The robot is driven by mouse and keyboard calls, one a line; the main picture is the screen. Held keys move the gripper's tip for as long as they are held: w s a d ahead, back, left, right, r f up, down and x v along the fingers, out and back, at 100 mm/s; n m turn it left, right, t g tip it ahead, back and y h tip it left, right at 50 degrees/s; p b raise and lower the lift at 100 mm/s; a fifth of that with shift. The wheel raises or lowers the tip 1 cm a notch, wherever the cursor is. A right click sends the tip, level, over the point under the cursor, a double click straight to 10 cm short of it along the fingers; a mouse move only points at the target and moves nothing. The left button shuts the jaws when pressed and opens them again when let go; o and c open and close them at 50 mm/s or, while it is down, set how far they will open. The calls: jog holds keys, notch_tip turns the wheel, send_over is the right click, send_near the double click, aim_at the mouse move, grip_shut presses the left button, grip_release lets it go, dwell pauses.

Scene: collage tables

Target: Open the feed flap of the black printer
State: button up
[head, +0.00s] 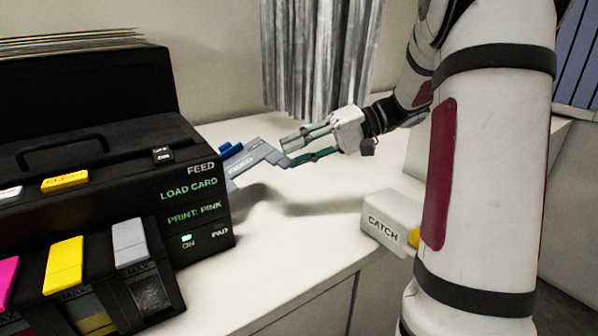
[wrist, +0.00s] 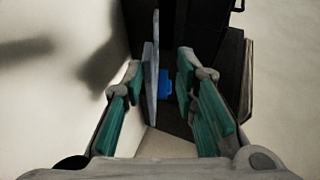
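The black printer (head: 90,120) stands at the left of the head view, with green text and a "FEED" label on its end panel. A grey flap (head: 262,152) sticks out from the printer's right side, with a blue part (head: 228,150) beside it. My gripper (head: 287,153) is at the flap's outer end. In the wrist view, my gripper (wrist: 160,68) is open and the grey flap (wrist: 150,85) stands edge-on between the fingers, closer to the left finger. A gap shows between the flap and the right finger. I cannot tell whether the left finger touches it.
A white box marked "CATCH" (head: 391,222) with a yellow part sits at the right of the white table (head: 300,235). A grey striped hanging sheet (head: 318,55) is behind my gripper. Coloured cartridges (head: 66,262) line the printer's front. The table between printer and box is clear.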

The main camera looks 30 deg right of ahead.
jog(key=shift+r, duration=1.45)
